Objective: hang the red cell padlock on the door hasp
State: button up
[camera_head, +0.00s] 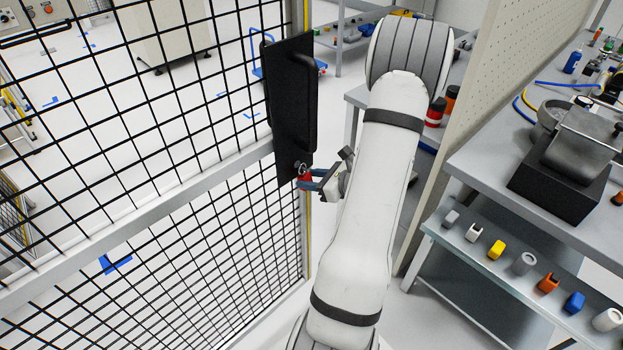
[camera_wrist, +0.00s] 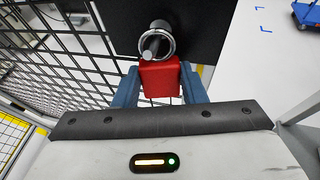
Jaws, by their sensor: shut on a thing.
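The red padlock (camera_wrist: 160,78) is between the blue fingers of my gripper (camera_wrist: 160,92) in the wrist view. Its metal shackle (camera_wrist: 170,40) points away from me, at a round metal hasp part (camera_wrist: 152,46) on the black door plate. The shackle and the hasp overlap in the picture; I cannot tell whether the shackle passes through it. In the head view the padlock (camera_head: 304,177) shows small and red at the lower part of the black plate (camera_head: 290,110), with my gripper (camera_head: 308,181) shut on it from the right.
A black mesh fence door (camera_head: 150,130) with a grey cross rail fills the left. A workbench (camera_head: 480,165) with a lower shelf of several small coloured parts stands at the right. A pegboard panel (camera_head: 470,90) rises behind my arm.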

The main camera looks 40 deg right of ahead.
jog(key=o, duration=1.1)
jog(key=shift+s, duration=0.1)
jog(key=shift+p+v, duration=0.55)
jog(key=shift+v, duration=1.45)
jog(key=shift+s+r, duration=0.1)
jog(key=shift+s, duration=0.05)
jog(key=shift+d, duration=0.1)
jog(key=v, duration=0.7)
jog(key=shift+s, duration=0.35)
